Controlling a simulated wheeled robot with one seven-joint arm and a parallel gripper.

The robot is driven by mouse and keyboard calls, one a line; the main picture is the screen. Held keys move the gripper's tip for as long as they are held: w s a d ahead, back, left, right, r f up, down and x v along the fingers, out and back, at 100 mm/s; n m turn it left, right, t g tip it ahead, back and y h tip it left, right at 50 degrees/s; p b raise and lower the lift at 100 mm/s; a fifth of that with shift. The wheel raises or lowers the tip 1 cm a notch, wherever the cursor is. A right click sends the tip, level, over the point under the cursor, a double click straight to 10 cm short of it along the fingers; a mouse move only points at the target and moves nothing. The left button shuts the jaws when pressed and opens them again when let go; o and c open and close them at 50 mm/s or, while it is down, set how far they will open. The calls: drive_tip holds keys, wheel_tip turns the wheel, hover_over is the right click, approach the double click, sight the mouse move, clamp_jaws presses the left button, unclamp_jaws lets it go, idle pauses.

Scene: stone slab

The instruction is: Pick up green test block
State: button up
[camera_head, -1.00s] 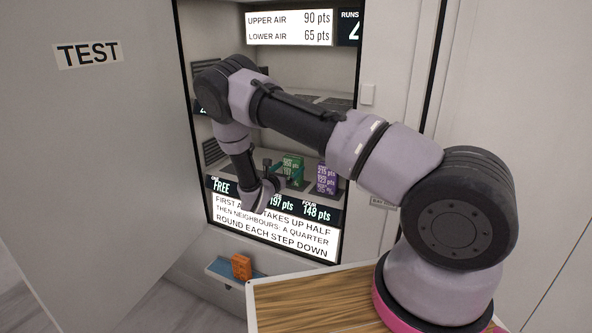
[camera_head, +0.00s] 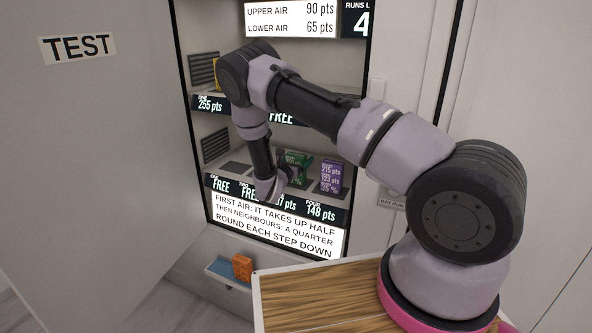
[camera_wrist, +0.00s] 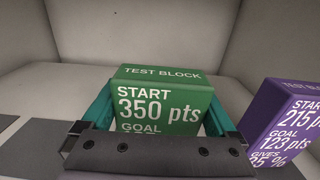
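The green test block (camera_wrist: 165,98) stands upright on a shelf in the wrist view, its face reading "START 350 pts". My gripper (camera_wrist: 164,90) is open, with one teal finger on each side of the block. I cannot tell whether the fingers touch it. The lower part of the block's face is hidden behind the dark gripper body. In the head view the green block (camera_head: 297,158) is on the lower shelf, partly covered by my gripper (camera_head: 285,174).
A purple block (camera_head: 331,176) stands close to the right of the green one; it also shows in the wrist view (camera_wrist: 285,125). An orange block (camera_head: 242,267) sits on a blue tray (camera_head: 219,268) below. Lit signs (camera_head: 275,227) line the cabinet front.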

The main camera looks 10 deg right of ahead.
drive_tip(key=shift+c, duration=0.4)
drive_tip(key=shift+r, duration=0.15)
